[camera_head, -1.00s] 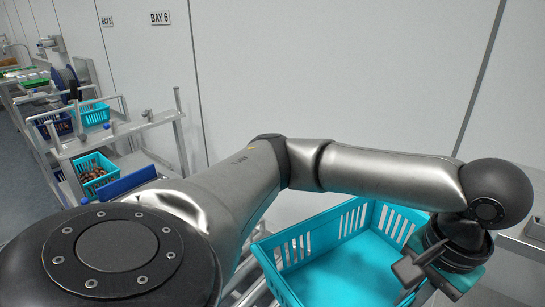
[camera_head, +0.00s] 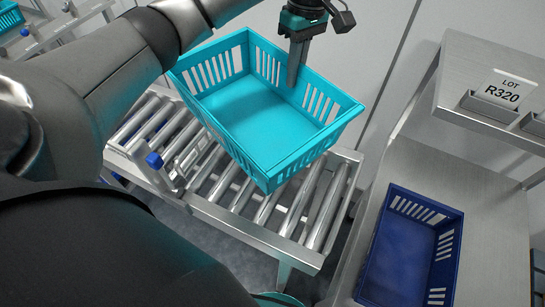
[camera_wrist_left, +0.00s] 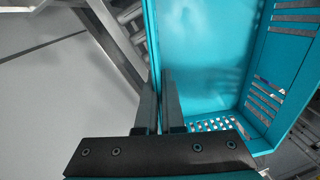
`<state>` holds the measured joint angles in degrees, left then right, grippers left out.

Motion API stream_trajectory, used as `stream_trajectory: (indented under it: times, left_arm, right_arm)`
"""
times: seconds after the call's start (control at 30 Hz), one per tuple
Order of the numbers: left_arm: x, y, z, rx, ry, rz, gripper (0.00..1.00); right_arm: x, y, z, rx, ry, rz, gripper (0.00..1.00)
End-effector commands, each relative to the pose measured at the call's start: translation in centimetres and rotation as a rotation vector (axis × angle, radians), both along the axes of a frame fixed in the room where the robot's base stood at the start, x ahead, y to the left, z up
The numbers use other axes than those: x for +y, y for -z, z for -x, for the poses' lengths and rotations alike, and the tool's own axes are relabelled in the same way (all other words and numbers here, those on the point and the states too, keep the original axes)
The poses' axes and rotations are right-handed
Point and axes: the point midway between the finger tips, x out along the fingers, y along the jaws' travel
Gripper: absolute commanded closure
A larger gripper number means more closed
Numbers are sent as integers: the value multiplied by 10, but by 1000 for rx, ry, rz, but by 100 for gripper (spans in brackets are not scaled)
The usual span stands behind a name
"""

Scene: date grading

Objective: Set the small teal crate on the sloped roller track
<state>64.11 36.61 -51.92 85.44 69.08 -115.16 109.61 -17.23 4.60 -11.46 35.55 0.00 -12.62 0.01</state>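The small teal crate (camera_head: 262,160) is empty and looks tilted in the head view, over the sloped roller track (camera_head: 345,160). Whether its underside touches the rollers cannot be told. My left gripper (camera_head: 292,78) points down at the crate's far wall. In the left wrist view its two fingers (camera_wrist_left: 160,110) are close together on either side of the crate's wall (camera_wrist_left: 153,40), one inside and one outside. The crate's open inside (camera_wrist_left: 205,60) fills the right of that view. Rollers show bare to the right of and in front of the crate. My right gripper is not in view.
A blue crate (camera_head: 448,262) stands on a steel table (camera_head: 490,220) at the right. A blue-knobbed fitting (camera_head: 154,160) sits on the track's left side. A pale wall stands behind.

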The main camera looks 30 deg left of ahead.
Motion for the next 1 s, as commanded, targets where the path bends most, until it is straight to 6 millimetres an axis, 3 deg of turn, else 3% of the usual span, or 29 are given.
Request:
stream_trajectory:
  times: [0.03, 0.2, 0.37, 0.5, 0.8, 1.0]
  left_arm:
    - [6, -6, -4, 4, -92, 2, 100]
    - [20, -5, -11, 3, -314, 0, 100]
    - [24, 2, -13, 2, -392, 0, 100]
    - [24, 32, -12, 4, -398, 0, 100]
    - [26, 109, -12, 3, -398, -4, 100]
    - [25, 146, -13, 0, -395, -2, 100]
  right_arm:
    - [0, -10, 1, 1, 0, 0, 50]
    - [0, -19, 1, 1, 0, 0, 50]
    - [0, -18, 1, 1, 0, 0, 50]
    - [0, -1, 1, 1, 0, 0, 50]
    - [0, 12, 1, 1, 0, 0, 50]
    - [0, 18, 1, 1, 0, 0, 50]
